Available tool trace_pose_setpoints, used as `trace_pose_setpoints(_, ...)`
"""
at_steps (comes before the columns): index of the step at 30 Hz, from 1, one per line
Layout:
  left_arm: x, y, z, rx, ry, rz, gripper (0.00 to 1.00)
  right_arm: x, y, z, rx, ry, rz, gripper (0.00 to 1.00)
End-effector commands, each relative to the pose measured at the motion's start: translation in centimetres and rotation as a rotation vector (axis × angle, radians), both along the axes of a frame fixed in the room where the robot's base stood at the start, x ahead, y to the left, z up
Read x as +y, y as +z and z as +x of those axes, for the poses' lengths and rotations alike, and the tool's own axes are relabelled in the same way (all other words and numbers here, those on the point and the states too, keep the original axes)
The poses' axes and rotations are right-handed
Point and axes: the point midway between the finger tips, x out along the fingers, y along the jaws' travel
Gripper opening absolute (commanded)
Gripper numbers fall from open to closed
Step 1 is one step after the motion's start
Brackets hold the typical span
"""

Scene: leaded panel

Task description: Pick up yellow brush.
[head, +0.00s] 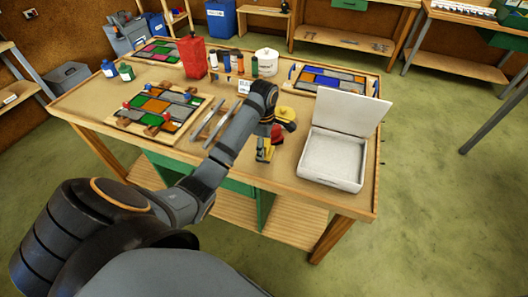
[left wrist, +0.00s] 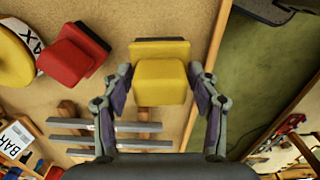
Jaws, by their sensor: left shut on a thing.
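The yellow brush (left wrist: 160,82) is a yellow block between the two fingers of my left gripper (left wrist: 160,90) in the left wrist view. The fingers are shut on its sides. My right gripper is not in view.
A round yellow wax tin (head: 288,113) stands behind the brushes. An open white box (head: 333,158) is to the right on the workbench (head: 230,196). A leaded panel (head: 160,105) and metal strips (head: 212,124) lie to the left. Bottles and a red canister (head: 192,58) stand behind.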

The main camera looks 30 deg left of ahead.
Motion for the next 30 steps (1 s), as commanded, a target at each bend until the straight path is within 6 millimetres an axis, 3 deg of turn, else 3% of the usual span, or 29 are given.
trace_pose_setpoints(1, -0.5, 2.1, -1.0, 0.006, -0.002, -0.002, 0.23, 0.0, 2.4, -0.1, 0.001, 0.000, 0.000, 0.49)
trace_pose_setpoints(6, -1.9, 6.2, -3.7, 0.007, -0.002, -0.003, 0.23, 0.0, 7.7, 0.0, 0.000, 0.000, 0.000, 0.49)
trace_pose_setpoints(8, -2.4, 7.4, -4.6, 0.007, -0.003, -0.003, 0.23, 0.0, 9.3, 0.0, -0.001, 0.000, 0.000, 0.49)
trace_pose_setpoints(12, -4.4, 8.5, -8.3, 0.009, -0.003, -0.004, 0.23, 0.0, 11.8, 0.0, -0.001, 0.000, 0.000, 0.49)
trace_pose_setpoints(19, -6.1, 9.5, -11.6, 0.007, 0.000, -0.004, 0.23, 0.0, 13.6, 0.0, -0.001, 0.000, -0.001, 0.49)
trace_pose_setpoints(30, -6.5, 9.5, -12.3, 0.005, 0.000, -0.003, 0.23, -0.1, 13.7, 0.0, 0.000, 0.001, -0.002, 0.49)
